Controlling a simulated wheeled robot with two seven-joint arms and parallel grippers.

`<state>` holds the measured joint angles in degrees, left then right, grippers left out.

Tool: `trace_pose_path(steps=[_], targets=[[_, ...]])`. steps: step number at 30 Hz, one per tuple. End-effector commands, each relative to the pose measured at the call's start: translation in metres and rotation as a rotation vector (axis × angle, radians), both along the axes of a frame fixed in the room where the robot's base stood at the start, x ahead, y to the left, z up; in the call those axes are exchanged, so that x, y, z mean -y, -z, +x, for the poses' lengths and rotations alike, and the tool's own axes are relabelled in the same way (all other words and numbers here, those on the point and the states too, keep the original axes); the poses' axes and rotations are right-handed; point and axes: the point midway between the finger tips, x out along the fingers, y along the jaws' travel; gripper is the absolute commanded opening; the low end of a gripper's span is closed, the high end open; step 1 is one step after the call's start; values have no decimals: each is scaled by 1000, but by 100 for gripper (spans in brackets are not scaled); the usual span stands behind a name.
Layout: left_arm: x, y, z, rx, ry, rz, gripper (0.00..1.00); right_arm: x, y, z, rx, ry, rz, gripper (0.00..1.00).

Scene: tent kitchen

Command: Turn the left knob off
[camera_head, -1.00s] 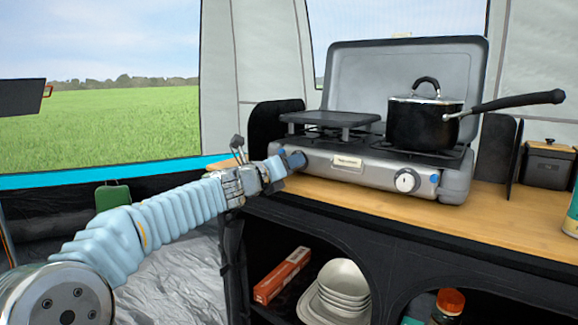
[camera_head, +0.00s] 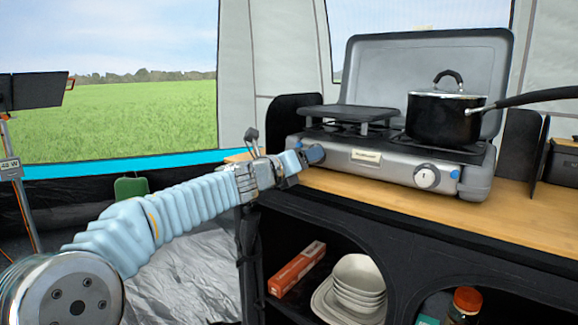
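A grey two-burner camping stove (camera_head: 390,170) with its lid raised stands on the wooden counter. My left gripper (camera_head: 310,155) is at the stove's front left corner, where the left knob would be. The right knob (camera_head: 427,176) is in plain view on the front panel, white and silver with a dark mark. My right gripper is not in view.
A black pot (camera_head: 442,120) with a lid sits on the right burner, its handle pointing right. A dark flat griddle (camera_head: 345,114) covers the left burner. Bowls (camera_head: 358,280) and a red box (camera_head: 298,268) are on the shelf below. The counter (camera_head: 400,200) is clear in front of the stove.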

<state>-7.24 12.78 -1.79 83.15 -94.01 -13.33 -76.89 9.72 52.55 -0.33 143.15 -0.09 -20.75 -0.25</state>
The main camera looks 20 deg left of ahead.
Motion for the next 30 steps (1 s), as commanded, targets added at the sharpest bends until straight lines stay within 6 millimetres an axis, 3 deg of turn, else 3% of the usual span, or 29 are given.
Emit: trace_pose_path(steps=[9,15,21,30], targets=[[-26,0,-71,2,-2,0,61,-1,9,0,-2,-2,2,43],[-39,0,-105,0,-1,0,61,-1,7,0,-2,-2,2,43],[-43,1,-119,0,-1,0,61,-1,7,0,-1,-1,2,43],[-43,1,-119,-1,0,0,61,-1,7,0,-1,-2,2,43]])
